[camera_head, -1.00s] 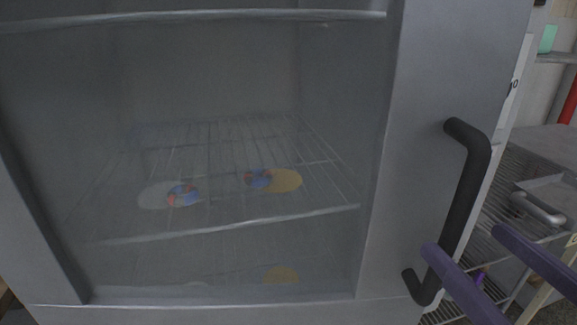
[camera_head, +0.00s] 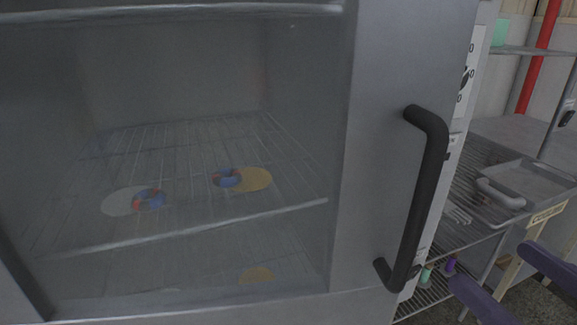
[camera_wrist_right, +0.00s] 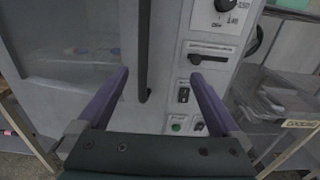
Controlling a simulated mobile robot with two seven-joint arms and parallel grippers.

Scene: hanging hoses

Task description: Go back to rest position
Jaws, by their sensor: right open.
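My right gripper (camera_head: 490,268) is at the lower right of the head view, with its two purple fingers spread apart and nothing between them. It also shows in the right wrist view (camera_wrist_right: 160,82), open in front of the appliance's front. The black door handle (camera_head: 424,195) is left of the fingers in the head view and apart from them; in the right wrist view the handle (camera_wrist_right: 143,50) stands between the fingers' lines of sight, farther off. The glass door (camera_head: 375,150) looks shut. My left gripper is not in either view.
Behind the glass, a wire rack (camera_head: 200,150) holds a white and a yellow disc, each beside a blue-and-red ring. At the right stands a metal rack (camera_head: 475,225) with a tray (camera_head: 530,185). A control panel with a knob (camera_wrist_right: 227,6) is right of the door.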

